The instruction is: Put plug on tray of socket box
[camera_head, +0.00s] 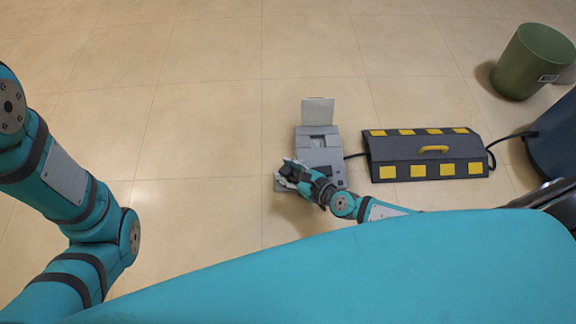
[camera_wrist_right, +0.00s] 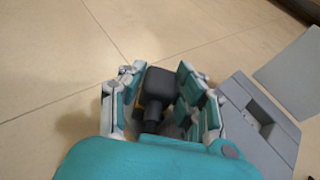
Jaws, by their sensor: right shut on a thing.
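The grey socket box (camera_head: 320,138) stands on the floor in the middle of the head view, its flat lid (camera_head: 318,110) raised at the back. It also shows at the right of the right wrist view (camera_wrist_right: 248,112). My right gripper (camera_head: 287,176) is low at the box's front left. In the wrist view its fingers (camera_wrist_right: 150,92) are shut on the dark, blocky plug (camera_wrist_right: 160,82). The arm and gripper hide the front of the box, so I cannot tell whether the plug touches the tray. My left arm shows at the left, but its gripper is out of view.
A dark case (camera_head: 428,153) with yellow patches and a yellow handle lies right of the box, joined to it by a black cable (camera_head: 355,155). A green bin (camera_head: 533,62) stands at the far right. The tiled floor left of the box is clear.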

